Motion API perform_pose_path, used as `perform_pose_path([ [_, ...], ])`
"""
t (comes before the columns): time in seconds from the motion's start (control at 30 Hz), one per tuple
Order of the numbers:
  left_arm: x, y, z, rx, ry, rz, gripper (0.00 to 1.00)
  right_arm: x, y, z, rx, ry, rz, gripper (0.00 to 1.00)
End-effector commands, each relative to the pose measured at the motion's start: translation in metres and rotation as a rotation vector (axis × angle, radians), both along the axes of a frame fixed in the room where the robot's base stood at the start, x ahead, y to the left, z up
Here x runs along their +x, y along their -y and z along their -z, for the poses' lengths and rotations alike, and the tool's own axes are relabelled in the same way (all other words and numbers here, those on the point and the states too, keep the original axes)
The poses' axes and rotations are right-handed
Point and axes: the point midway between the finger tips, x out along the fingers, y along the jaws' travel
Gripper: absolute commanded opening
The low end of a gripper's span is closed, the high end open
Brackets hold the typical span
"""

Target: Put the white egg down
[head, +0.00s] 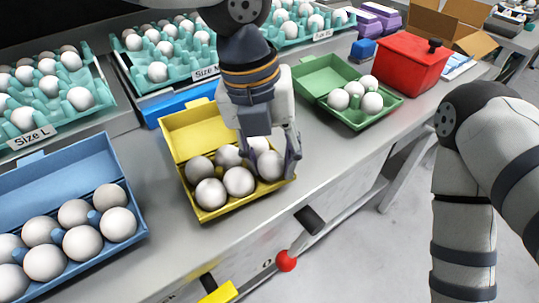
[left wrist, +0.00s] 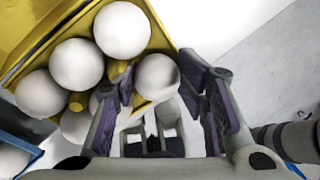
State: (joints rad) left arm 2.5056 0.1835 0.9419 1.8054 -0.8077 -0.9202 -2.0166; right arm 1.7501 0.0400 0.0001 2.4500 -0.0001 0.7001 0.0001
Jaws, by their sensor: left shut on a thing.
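My left gripper (head: 270,158) points down over the right end of the yellow carton (head: 190,123). It is shut on a white egg (head: 270,167) at the carton's front right corner. In the left wrist view the same egg (left wrist: 157,76) sits between the purple-padded fingers, at the carton's edge. Whether its underside touches the carton floor is hidden. Several other white eggs (head: 210,194) fill the carton beside it, close against one another. The carton's lid stands open at the back. My right arm shows at the right, but its gripper is out of view.
A blue carton (head: 62,180) with eggs stands at left, a green carton (head: 318,84) with several eggs behind right. A red box (head: 405,62) is farther back. Teal trays (head: 102,95) of eggs line the back. Bare grey counter (head: 325,148) lies right of the yellow carton.

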Motion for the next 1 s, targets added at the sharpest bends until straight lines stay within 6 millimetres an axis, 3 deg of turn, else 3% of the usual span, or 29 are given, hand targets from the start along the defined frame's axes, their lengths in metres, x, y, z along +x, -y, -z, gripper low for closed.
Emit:
perform_pose_path([
  [0.07,-0.004,-0.006,0.015,0.024,-0.024,0.004,0.31,-0.002,0.000,0.002,0.000,-0.009,0.000,0.00],
  [0.1,-0.004,-0.006,0.015,0.024,-0.025,0.004,0.49,-0.003,0.000,0.002,0.000,-0.009,0.000,0.00],
  [0.13,-0.004,-0.006,0.016,0.025,-0.026,0.004,0.53,-0.003,0.000,0.003,0.000,-0.010,0.000,0.00],
  [0.63,-0.004,-0.006,0.012,0.023,-0.025,0.002,0.53,-0.002,0.000,0.002,0.000,-0.009,0.000,0.00],
  [0.77,-0.001,-0.007,-0.014,0.019,-0.016,-0.003,0.53,-0.001,0.000,0.001,0.000,-0.003,0.000,0.00],
  [1.0,-0.001,-0.016,-0.083,0.013,-0.010,-0.002,0.53,0.003,0.000,-0.003,0.000,0.012,0.000,0.00],
])
